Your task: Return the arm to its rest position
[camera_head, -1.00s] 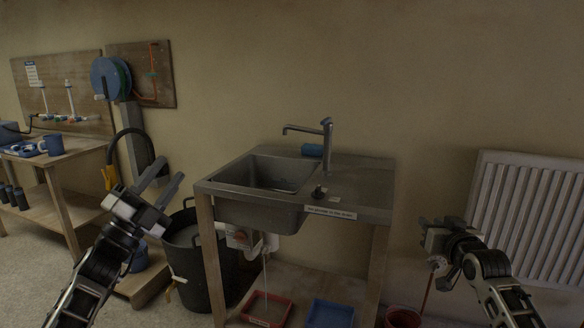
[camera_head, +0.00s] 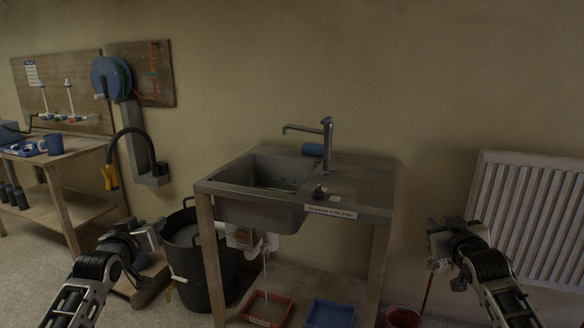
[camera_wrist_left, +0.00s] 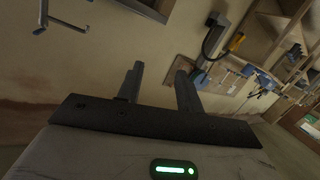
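My left gripper (camera_head: 152,234) is in the lower left of the head view, in front of the black bucket and left of the sink bench. In the left wrist view its two fingers (camera_wrist_left: 159,72) stand apart with nothing between them, so it is open and empty. My right gripper (camera_head: 437,238) is at the lower right of the head view, between the sink bench and the radiator. Its fingers are foreshortened, and I cannot see whether they are apart. No object shows in it.
The sink bench (camera_head: 372,197) with a tap (camera_head: 326,140) stands in the middle. A black bucket (camera_head: 205,281) is left of it, a radiator (camera_head: 530,215) at right. A wooden workbench (camera_head: 68,155) and hose reel (camera_head: 108,78) are at left. A red bucket (camera_head: 403,318) is below my right gripper.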

